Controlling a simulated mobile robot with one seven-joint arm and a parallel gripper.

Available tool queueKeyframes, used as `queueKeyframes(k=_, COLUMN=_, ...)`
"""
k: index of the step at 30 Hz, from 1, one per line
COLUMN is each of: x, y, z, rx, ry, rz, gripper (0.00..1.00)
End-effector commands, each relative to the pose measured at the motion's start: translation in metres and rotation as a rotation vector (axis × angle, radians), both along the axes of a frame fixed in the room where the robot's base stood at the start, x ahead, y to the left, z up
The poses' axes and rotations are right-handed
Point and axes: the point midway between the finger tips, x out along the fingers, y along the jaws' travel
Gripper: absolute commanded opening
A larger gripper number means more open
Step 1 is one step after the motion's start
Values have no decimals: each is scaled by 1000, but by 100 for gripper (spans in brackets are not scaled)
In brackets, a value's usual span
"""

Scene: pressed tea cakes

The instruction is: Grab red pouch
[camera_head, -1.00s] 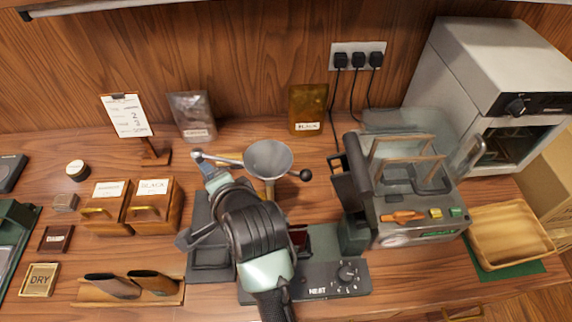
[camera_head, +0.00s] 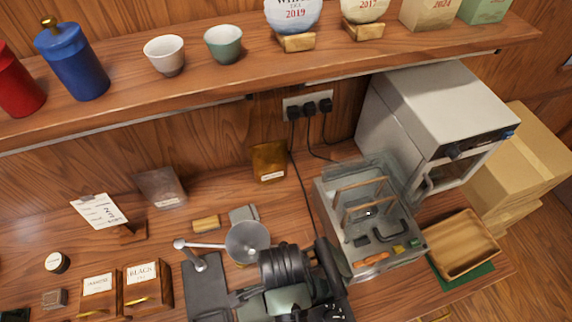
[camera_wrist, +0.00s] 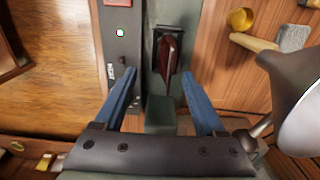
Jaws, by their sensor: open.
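A dark red, flat pouch-like thing (camera_wrist: 172,55) stands on edge in a black slot of a grey-green block in the wrist view. I take it for the red pouch. My gripper (camera_wrist: 160,73) is open, with its two blue fingers spread and nothing held. The red thing lies beyond the fingertips, a little right of the middle of the gap, and no contact shows. In the head view my arm covers that spot, so neither the red thing nor my fingers show there.
A heat panel (camera_wrist: 115,45) is close by the left finger. A metal funnel (camera_head: 248,242) stands near my arm, and a clear-topped machine (camera_head: 375,225) is to its right. A wooden shelf (camera_head: 220,90) with cups and canisters runs above the counter. A wooden tray (camera_head: 462,245) is at right.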

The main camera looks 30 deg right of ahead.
Motion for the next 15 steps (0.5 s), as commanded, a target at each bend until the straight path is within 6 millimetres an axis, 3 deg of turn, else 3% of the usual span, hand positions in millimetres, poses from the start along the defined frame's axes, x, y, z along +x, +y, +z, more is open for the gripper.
queueKeyframes(k=15, x=7, y=-1, z=-52, rx=2, ry=-2, rz=2, gripper=72)
